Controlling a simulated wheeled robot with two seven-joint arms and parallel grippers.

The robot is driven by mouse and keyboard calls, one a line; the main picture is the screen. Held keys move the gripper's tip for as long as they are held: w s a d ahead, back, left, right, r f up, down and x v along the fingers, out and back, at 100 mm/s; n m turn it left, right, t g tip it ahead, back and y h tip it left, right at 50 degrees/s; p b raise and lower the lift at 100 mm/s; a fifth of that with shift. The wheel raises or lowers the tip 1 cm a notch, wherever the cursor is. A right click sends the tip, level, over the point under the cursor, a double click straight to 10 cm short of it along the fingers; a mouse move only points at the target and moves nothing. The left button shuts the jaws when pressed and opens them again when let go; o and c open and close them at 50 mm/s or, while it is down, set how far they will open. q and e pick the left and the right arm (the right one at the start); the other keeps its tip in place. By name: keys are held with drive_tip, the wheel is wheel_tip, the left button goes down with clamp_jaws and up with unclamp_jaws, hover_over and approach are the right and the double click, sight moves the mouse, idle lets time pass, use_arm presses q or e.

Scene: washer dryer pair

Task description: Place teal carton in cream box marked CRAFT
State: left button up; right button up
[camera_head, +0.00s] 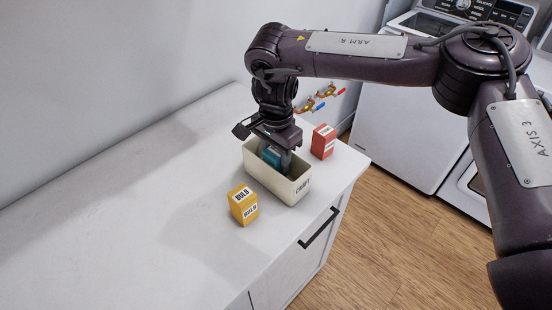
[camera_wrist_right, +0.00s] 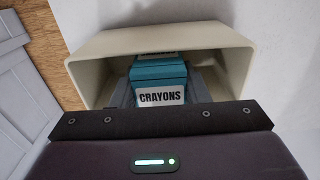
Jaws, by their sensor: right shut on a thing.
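The teal carton (camera_head: 272,155) is inside the cream box (camera_head: 294,190) marked CRAFT, below the rim. It also shows in the right wrist view, where the teal carton (camera_wrist_right: 158,82) carries a CRAYONS label and sits between the fingers, within the walls of the cream box (camera_wrist_right: 100,62). My right gripper (camera_head: 279,155) reaches down into the box and is shut on the carton. Whether the carton touches the box floor is hidden. My left gripper is not in view.
A yellow BULB carton (camera_head: 243,204) stands in front of the box, and a red carton (camera_head: 324,141) stands to its right near the back. The white counter (camera_head: 110,220) is clear on the left. Two taps (camera_head: 318,98) are on the wall behind. A washer and dryer stand at right.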

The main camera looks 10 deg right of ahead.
drive_tip(key=shift+f, duration=0.9)
drive_tip(key=shift+f, duration=0.1)
drive_tip(key=o, duration=1)
drive_tip(key=shift+c, duration=0.2)
drive_tip(key=shift+r, duration=0.2)
drive_tip(key=shift+w+r, duration=0.1)
drive_tip(key=shift+r, duration=0.2)
wheel_tip(320, 180, up, 11)
drive_tip(key=shift+r+b, duration=0.1)
drive_tip(key=shift+b, duration=0.35)
